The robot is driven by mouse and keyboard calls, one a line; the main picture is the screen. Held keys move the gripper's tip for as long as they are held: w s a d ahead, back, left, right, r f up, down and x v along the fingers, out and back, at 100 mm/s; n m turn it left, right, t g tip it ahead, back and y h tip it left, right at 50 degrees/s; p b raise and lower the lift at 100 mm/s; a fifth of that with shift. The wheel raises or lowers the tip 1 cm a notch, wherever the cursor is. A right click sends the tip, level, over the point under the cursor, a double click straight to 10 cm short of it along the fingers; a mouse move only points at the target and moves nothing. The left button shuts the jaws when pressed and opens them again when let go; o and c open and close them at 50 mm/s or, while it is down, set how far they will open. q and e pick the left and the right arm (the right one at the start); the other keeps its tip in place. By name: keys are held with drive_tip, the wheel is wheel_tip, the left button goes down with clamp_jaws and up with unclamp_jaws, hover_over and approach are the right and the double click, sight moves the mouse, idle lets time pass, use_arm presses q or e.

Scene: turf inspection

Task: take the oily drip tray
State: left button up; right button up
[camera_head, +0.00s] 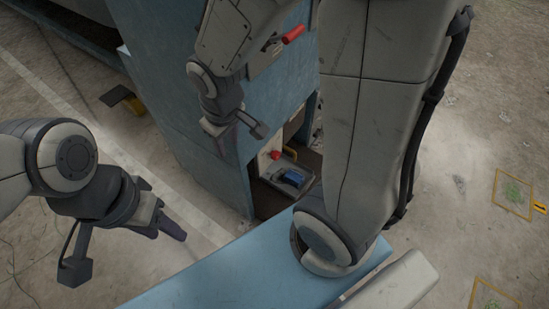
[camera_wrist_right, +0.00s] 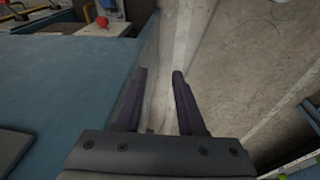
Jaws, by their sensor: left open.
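I cannot make out a tray that is clearly the oily drip tray. In the head view a low opening in the blue cabinet (camera_head: 185,110) holds a grey tray-like surface with a red knob (camera_head: 275,155) and a blue object (camera_head: 291,178); whether it is oily I cannot tell. My left gripper (camera_head: 125,254) is open and empty at the lower left, well apart from the opening. My right gripper (camera_head: 240,131) hangs in front of the cabinet, above and left of the opening. In the right wrist view its two dark fingers (camera_wrist_right: 160,76) stand apart with nothing between them.
A dark and yellow piece (camera_head: 124,99) is low at the cabinet's left. A red handle (camera_head: 293,34) sticks out high on the cabinet. Yellow-framed green patches (camera_head: 513,193) lie on the floor at the right. The floor (camera_head: 150,160) left of the cabinet is mostly clear.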

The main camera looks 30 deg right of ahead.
drive_tip(key=w+d+f+t+b, duration=0.1)
drive_tip(key=w+d+f+b, duration=0.2)
drive_tip(key=d+f+b, duration=0.75)
drive_tip(key=w+d+f+m+b, duration=0.15)
drive_tip(key=d+f+b, duration=0.25)
drive_tip(key=f, duration=1.3)
drive_tip(key=w+d+f+n+t+b, duration=0.1)
drive_tip(key=w+d+f+b, duration=0.2)
drive_tip(key=d+f+b, duration=0.75)
drive_tip(key=s+f+y+p, duration=0.1)
drive_tip(key=f, duration=0.3)
drive_tip(key=f+t+y, duration=0.1)
drive_tip(key=f, duration=0.4)
drive_tip(key=s+a+f+n+p, duration=0.1)
drive_tip(key=f, duration=0.3)
drive_tip(key=shift+s+a+f+t+y+p, duration=0.1)
drive_tip(key=shift+s+f+t+y+p, duration=0.1)
drive_tip(key=shift+s+t+y+p, duration=0.15)
drive_tip(key=b+x, duration=0.3)
drive_tip(key=x, duration=0.1)
drive_tip(key=shift+w+f, duration=0.2)
drive_tip(key=b+x, duration=0.4)
drive_tip(key=x, duration=0.1)
drive_tip(key=shift+w+a+b, duration=0.15)
drive_tip(key=shift+w+b, duration=0.1)
drive_tip(key=shift+b, duration=0.05)
drive_tip(key=shift+r, duration=0.1)
clamp_jaws()
